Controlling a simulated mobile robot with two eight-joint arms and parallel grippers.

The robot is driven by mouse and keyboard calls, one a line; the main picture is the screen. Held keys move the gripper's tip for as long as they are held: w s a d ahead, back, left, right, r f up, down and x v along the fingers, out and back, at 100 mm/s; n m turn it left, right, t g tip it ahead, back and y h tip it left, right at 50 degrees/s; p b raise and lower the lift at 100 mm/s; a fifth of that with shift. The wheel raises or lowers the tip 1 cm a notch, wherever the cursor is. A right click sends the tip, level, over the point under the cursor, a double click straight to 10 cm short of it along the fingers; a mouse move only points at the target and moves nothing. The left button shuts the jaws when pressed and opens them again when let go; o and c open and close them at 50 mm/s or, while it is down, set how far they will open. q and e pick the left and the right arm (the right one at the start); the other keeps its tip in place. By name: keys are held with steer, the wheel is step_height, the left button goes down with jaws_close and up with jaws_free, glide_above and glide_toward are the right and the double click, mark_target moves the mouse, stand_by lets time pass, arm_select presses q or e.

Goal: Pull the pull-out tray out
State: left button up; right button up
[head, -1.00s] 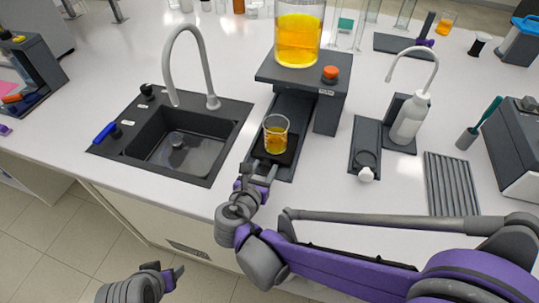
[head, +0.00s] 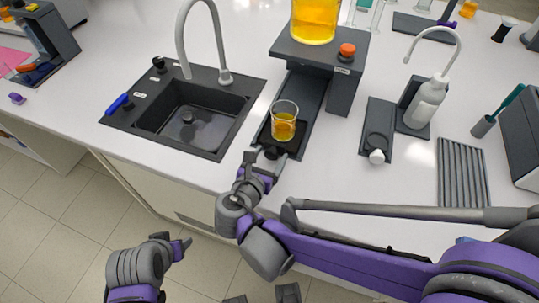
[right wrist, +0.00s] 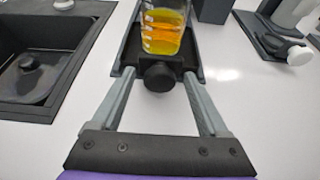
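The pull-out tray (head: 292,150) is a dark plate in the rig's channel, with a round black knob (right wrist: 160,77) on its front. A beaker of orange liquid (head: 284,122) stands upright on it; it also shows in the right wrist view (right wrist: 162,28). The tray is near the channel's front end. My right gripper (head: 262,158) is at the tray's front. In the right wrist view its two fingers (right wrist: 160,80) stand apart on either side of the knob, with gaps showing. My left arm's hand (head: 184,246) is low at the left, over the floor; its fingers are unclear.
The dark rig (head: 318,50) carries a large vessel of orange liquid (head: 313,20). A black sink (head: 205,110) with a tap is to the left. A wash bottle (head: 425,103) and a grey grooved mat (head: 462,170) are to the right. The white worktop's front edge is below the tray.

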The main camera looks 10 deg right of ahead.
steer(key=v, duration=1.1)
steer(key=shift+d, duration=0.1)
steer(key=shift+f, duration=0.1)
stand_by(0.4)
